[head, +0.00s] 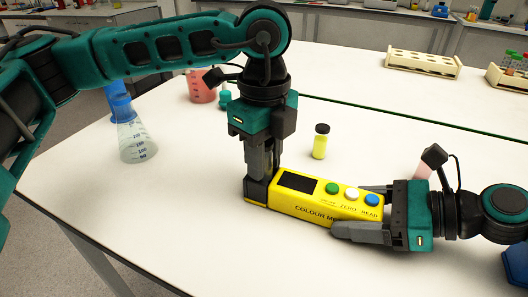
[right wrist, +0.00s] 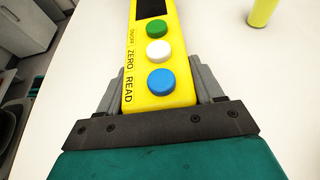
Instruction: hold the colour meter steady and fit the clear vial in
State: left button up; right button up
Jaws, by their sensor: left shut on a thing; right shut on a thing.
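The yellow colour meter (head: 318,200) lies on the white table, with a dark screen and green, white and blue buttons. My right gripper (head: 365,212) is shut on its right end, fingers along both long sides; the right wrist view shows the meter (right wrist: 165,103) between these fingers. My left gripper (head: 263,172) points straight down at the meter's left end, fingers close together and tips at its top. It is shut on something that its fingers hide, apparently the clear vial. No clear vial shows elsewhere, and I cannot tell how deep it sits.
A yellow vial with a black cap (head: 320,141) stands behind the meter; its lower part shows in the right wrist view (right wrist: 262,12). A conical flask (head: 136,140) and a red-filled beaker (head: 202,90) stand left. A rack (head: 422,65) stands far back. The front table is clear.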

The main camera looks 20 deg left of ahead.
pick_arm(q)
jog(key=shift+f, duration=0.25)
jog(key=shift+r, duration=1)
jog(key=shift+f, duration=1)
dwell(0.3)
jog(key=shift+r, duration=0.1)
jog(key=shift+r, duration=0.9)
jog(key=o, duration=1.1)
